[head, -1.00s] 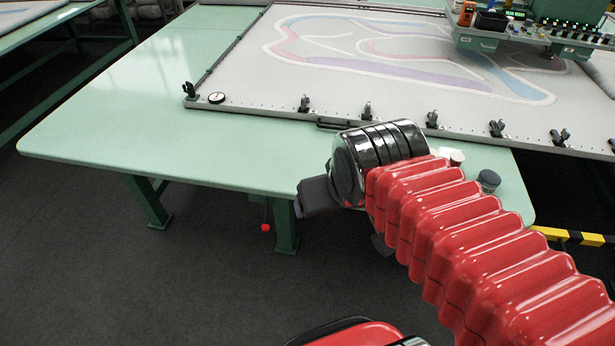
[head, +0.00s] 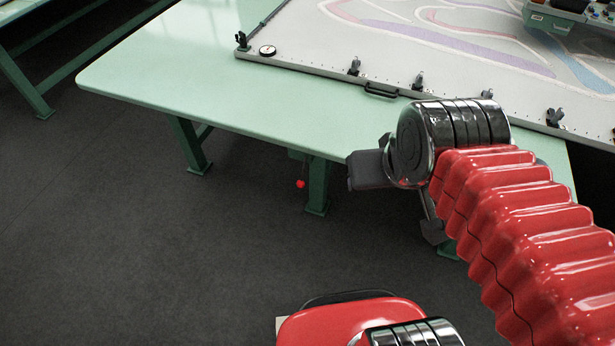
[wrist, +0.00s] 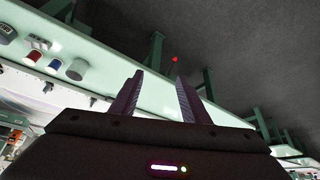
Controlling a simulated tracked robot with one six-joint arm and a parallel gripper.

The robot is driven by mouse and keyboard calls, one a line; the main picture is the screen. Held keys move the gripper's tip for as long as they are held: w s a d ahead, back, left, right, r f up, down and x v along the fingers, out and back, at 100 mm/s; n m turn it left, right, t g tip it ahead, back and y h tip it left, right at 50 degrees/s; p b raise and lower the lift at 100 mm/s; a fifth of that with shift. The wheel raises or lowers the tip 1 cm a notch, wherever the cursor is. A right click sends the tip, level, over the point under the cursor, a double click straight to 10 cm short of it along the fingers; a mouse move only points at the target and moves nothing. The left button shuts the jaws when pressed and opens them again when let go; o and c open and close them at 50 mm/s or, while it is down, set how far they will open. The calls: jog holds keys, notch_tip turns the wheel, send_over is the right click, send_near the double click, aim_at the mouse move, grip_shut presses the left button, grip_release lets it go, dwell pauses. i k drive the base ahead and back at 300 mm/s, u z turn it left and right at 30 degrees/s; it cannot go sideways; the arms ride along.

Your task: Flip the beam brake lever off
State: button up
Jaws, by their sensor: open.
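A small red knob (head: 300,184), probably the end of the brake lever, hangs below the front edge of the green table (head: 210,105), beside a table leg. The lever's shaft is too small to make out. The red knob (wrist: 174,59) also shows in the wrist view, just beyond the fingertips and between their directions. My gripper (wrist: 158,76) is open and empty, with its two fingers apart. It is short of the knob and not touching it. In the head view my wrist hides most of the gripper, to the right of the knob.
A frame with patterned cloth (head: 330,65) lies on the table, with clamps and a handle (head: 381,90) along its near edge. Several small cylinders, one grey (wrist: 77,69), stand on the table. The dark floor in front is clear.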

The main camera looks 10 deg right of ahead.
aim_at(301, 183)
jog(key=z, duration=0.4)
jog(key=k, duration=1.15)
jog(key=u, duration=0.45)
jog(key=k, duration=0.8)
jog(key=u, duration=0.6)
jog(key=i, duration=1.6)
jog(key=u, duration=0.15)
